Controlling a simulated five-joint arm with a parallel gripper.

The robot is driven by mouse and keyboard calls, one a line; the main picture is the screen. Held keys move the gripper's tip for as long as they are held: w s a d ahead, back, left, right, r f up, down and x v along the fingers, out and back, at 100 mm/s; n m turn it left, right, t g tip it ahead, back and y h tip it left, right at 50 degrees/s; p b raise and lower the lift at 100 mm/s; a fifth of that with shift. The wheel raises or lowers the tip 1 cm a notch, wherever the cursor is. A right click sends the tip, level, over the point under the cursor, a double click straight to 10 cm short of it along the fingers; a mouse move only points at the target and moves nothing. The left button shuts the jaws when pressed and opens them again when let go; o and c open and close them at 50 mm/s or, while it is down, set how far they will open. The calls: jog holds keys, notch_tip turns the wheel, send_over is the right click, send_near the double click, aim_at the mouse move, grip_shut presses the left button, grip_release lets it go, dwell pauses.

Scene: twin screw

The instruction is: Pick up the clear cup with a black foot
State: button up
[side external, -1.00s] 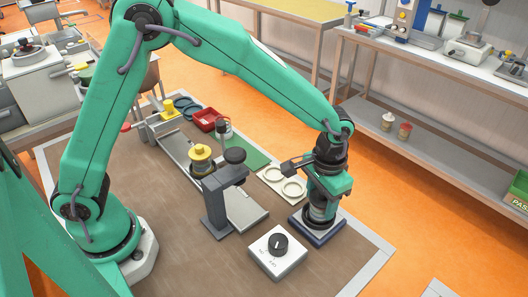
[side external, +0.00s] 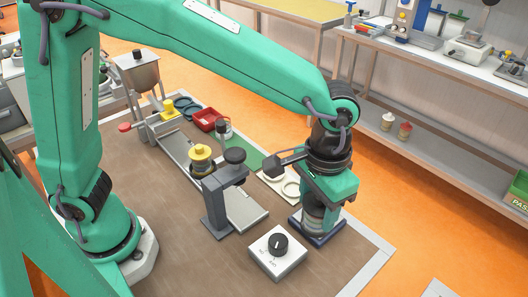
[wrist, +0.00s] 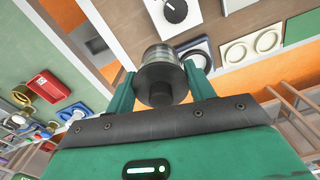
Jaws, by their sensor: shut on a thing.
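The clear cup with a black foot (wrist: 160,50) is between the two fingers of my gripper (wrist: 160,70) in the wrist view. Its dark end faces the camera and its clear part lies beyond. In the side view my gripper (side external: 325,192) points down over a dark blue pad (side external: 298,221), shut on the cup (side external: 315,217). The cup looks upright there, at or just above the pad. Its upper part is hidden by the gripper. I cannot tell whether its lower end touches the pad.
A white box with a black knob (side external: 278,252) stands just left of the pad. A grey stand (side external: 218,205) and a yellow-topped piece (side external: 200,158) stand farther left. A cream plate with two rings (side external: 272,178) lies behind. Brown bench in front is clear.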

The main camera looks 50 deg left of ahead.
jog(key=shift+s+d+r, duration=0.4)
jog(key=shift+s+r, duration=0.1)
jog(key=shift+s, duration=0.2)
jog(key=shift+w+a+f, duration=0.15)
jog(key=shift+w+a, duration=0.35)
jog(key=w+a+f+n, duration=0.2)
jog(key=w+a+n, duration=0.1)
jog(key=a, duration=0.7)
jog(key=w+a+f+n, duration=0.3)
jog(key=w+a, duration=0.2)
jog(key=a, duration=0.6)
jog(key=w+a+f+n, duration=0.2)
jog(key=w+a+n, duration=0.1)
jog(key=a, duration=0.8)
jog(key=shift+w+f, duration=0.25)
jog(key=shift+w, duration=0.4)
jog(key=shift+f, duration=0.1)
jog(key=shift+f, duration=2.25)
jog(key=shift+f, duration=0.45)
